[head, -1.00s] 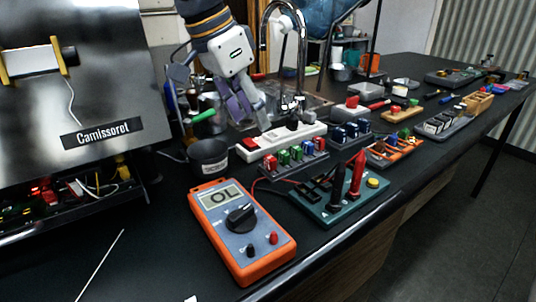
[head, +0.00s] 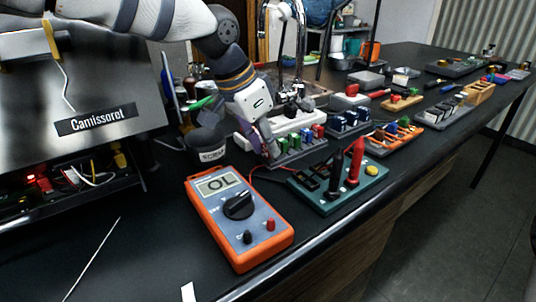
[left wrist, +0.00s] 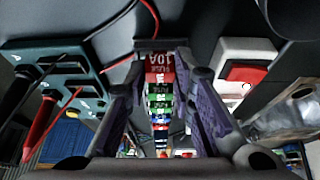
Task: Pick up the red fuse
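My left gripper (head: 270,159) is down at the left end of the fuse rack (head: 302,158) in the head view. It hides the red fuse there. In the left wrist view, the red fuse (left wrist: 153,65), marked 10A, sits between the fingertips of my left gripper (left wrist: 162,52). A finger is close on each side of it. I cannot tell whether they touch it. Green and blue fuses line up behind it. Another red fuse (head: 318,131) stands at the rack's right end. My right gripper is not in view.
An orange multimeter (head: 240,217) reading OL lies in front. A green probe board (head: 345,190) with black and red probes is right of it. A dark cup (head: 206,147) and a white power strip (head: 290,122) stand close to the gripper. The front left of the bench is fairly clear.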

